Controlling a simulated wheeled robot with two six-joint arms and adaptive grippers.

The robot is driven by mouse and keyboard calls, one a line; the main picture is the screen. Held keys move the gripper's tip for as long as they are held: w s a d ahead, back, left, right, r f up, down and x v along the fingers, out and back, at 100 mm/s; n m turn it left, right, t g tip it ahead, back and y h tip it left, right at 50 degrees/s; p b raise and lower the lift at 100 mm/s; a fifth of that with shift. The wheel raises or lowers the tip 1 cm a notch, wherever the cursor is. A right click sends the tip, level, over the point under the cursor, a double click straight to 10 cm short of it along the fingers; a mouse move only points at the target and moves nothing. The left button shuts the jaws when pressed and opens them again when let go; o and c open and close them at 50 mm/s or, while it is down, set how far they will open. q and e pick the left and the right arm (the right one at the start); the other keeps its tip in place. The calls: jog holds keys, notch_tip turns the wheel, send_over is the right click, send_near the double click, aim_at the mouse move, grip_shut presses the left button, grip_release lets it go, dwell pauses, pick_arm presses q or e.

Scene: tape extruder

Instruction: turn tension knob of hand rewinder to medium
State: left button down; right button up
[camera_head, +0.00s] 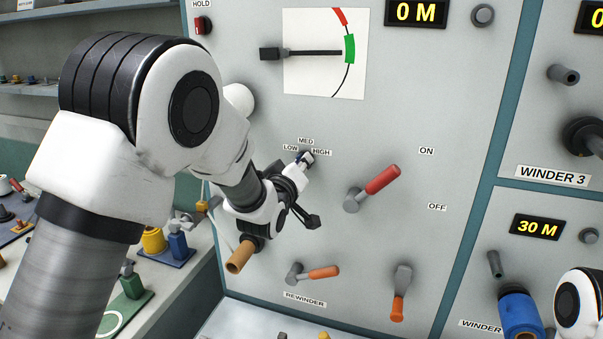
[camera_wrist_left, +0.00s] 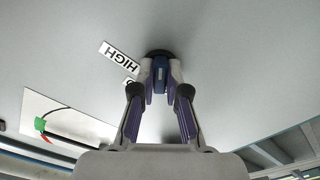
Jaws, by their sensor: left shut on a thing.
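The tension knob (camera_wrist_left: 159,73) of the hand rewinder is small and dark blue with a black round base, seen in the left wrist view. My left gripper (camera_wrist_left: 160,84) is shut on it, one finger on each side. In the head view my left gripper (camera_head: 304,160) reaches the panel just below the MED label (camera_head: 306,141), between the LOW label (camera_head: 290,147) and the HIGH label (camera_head: 321,152). The fingers largely hide the knob there, and I cannot tell which label it points to. My right gripper is out of view.
A red-handled ON/OFF lever (camera_head: 382,180) sticks out right of my gripper. Below are a wooden-coloured handle (camera_head: 240,257), the orange rewinder lever (camera_head: 322,272) and another orange-tipped lever (camera_head: 399,300). A gauge (camera_head: 325,52) is above. A bench with coloured pieces lies left.

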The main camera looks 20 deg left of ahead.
pick_arm(q)
jog(key=shift+f+m+b, duration=0.2)
jog(key=shift+m+b, duration=1.1)
jog(key=shift+m, duration=0.6)
jog(key=shift+f+m+b, duration=0.15)
jog(key=shift+m+b, duration=1.15)
jog(key=shift+m, duration=0.6)
jog(key=c, duration=1.2)
grip_release()
jog(key=shift+r, duration=0.1)
jog(key=shift+s+r, duration=0.1)
jog(key=s, duration=1.1)
jog(key=shift+s+a, duration=0.2)
jog(key=shift+s, duration=0.2)
